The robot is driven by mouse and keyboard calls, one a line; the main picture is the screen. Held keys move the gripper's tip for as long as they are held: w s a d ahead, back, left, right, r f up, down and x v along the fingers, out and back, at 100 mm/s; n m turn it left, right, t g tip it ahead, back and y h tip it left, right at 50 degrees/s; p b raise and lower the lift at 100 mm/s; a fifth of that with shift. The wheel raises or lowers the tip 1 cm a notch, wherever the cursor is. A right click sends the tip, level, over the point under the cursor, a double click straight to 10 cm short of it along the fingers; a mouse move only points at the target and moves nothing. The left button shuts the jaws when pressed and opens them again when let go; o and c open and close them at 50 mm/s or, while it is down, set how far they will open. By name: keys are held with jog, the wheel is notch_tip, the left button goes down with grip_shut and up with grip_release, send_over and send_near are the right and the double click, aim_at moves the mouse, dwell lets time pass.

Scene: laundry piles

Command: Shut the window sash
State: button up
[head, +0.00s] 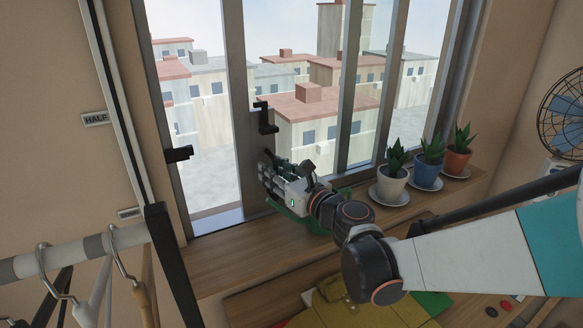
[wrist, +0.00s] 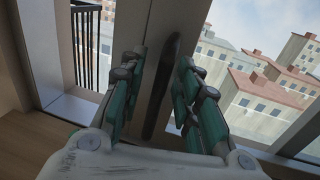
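The window sash (head: 246,140) has a grey metal frame. An open-looking gap lies between its left upright and the left jamb (head: 168,118). A black latch (head: 265,117) sits on the sash upright, just above my gripper (head: 268,168). In the wrist view, the sash upright (wrist: 183,25) stands ahead, with a dark vertical strip (wrist: 163,88), which looks like a handle, between my fingers. My gripper (wrist: 158,70) has its green-sided fingers apart, one on each side of the strip. I cannot tell whether either finger touches it.
A black catch (head: 178,153) sits on the left jamb. Potted plants (head: 428,170) stand on the wooden sill (head: 215,262) to the right. A clothes rail (head: 75,250) with hangers is at lower left, and a fan (head: 565,112) at far right. A "HALF" label (head: 96,118) is on the wall.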

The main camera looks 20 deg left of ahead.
jog(key=shift+d, duration=0.1)
jog(key=v, duration=0.7)
jog(key=shift+s+d, duration=0.1)
jog(key=shift+c, duration=0.6)
